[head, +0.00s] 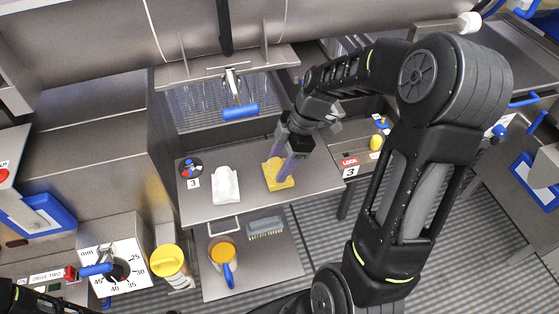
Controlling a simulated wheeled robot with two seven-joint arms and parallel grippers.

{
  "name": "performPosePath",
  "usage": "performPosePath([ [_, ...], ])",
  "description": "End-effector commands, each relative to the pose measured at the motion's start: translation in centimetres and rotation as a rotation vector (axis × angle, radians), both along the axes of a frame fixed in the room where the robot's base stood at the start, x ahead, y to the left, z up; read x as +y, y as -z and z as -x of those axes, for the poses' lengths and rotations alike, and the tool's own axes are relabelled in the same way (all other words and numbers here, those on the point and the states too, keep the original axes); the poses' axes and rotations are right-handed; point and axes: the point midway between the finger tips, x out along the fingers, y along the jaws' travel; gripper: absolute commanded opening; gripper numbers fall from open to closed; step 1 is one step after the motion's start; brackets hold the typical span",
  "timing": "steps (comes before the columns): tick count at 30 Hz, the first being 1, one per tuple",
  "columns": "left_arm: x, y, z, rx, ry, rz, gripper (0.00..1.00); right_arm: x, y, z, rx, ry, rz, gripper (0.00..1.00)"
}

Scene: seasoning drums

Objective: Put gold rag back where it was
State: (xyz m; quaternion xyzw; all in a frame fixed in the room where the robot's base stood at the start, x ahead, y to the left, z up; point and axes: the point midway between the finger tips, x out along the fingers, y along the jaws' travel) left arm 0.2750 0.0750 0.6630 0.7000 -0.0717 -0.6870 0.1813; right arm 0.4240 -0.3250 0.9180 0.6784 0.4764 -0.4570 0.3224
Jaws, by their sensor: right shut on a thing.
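The gold rag (279,180) is a yellow folded cloth at the right part of the grey metal shelf (255,200). My right gripper (284,166) comes down over it from above right, and its purple-grey fingers are shut on the rag. I cannot tell whether the rag touches the shelf or is just above it. A white rag (227,186) lies on the same shelf to the left of the gold one. My left gripper is out of view.
A dark round holder with coloured knobs (190,167) and a "3" tag stand at the shelf's left. A blue-handled latch (240,111) hangs above. A yellow-lidded canister (168,262) stands lower left.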

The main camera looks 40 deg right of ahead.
Motion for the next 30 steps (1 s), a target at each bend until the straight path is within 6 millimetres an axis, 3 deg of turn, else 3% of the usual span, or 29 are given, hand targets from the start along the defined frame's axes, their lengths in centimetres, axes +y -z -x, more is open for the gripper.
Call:
performPosePath([
  [9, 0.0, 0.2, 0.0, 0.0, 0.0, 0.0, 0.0, 0.0, 0.3, 0.0, -0.001, 0.0, 0.0, 0.1],
  [10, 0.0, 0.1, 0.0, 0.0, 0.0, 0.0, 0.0, 0.0, 0.2, 0.0, -0.001, 0.0, 0.0, 0.56],
  [17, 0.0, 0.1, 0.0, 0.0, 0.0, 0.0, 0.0, 0.0, 0.2, 0.0, -0.001, 0.0, 0.0, 0.75],
  [30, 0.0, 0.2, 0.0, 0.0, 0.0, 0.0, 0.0, -0.4, -0.7, 0.0, -0.004, 0.001, 0.002, 0.75],
])
